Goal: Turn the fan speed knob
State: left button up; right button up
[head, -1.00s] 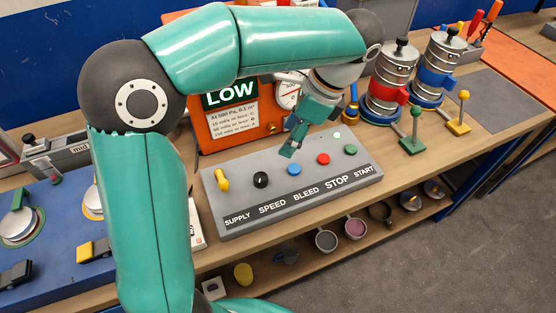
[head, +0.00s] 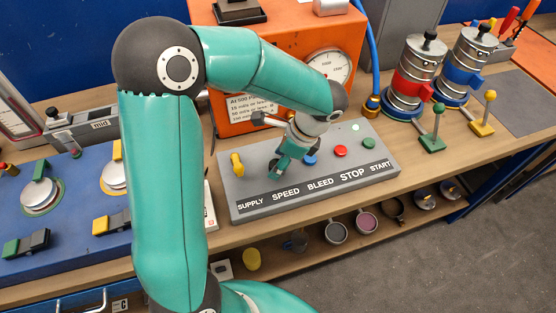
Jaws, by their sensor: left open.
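The grey control panel (head: 245,193) lies on the bench with the labels SUPPLY, SPEED, BLEED, STOP and START along its front edge. My left gripper (head: 279,172) is open and points down over the panel at the SPEED position. The black speed knob there is mostly hidden by the gripper, and I cannot tell whether the fingers touch it. The yellow supply knob (head: 237,163) is to the left. The blue bleed button (head: 310,157) is just right of the gripper, partly covered. My right gripper is not in view.
Behind stands the orange unit (head: 290,40) with a round gauge (head: 330,67). Metal canisters (head: 412,75) and small levers (head: 433,130) stand to the right. A blue panel (head: 75,215) lies left.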

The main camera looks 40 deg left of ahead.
pick_arm(q)
jog(key=shift+s+a+f, duration=0.1)
jog(key=shift+a+f, duration=0.05)
jog(key=shift+f, duration=0.25)
jog(key=c, duration=1.1)
jog(key=shift+c, duration=0.2)
jog(key=shift+m, duration=0.4)
jog(key=shift+s+m+t+y+b, duration=0.15)
jog(key=shift+m+t, duration=0.45)
jog(key=shift+m, duration=0.7)
jog(key=shift+w+m+t+y+b, duration=0.15)
jog(key=shift+m+t, duration=0.45)
jog(key=shift+m, duration=0.7)
jog(key=shift+r, duration=0.1)
jog(key=o, duration=1.1)
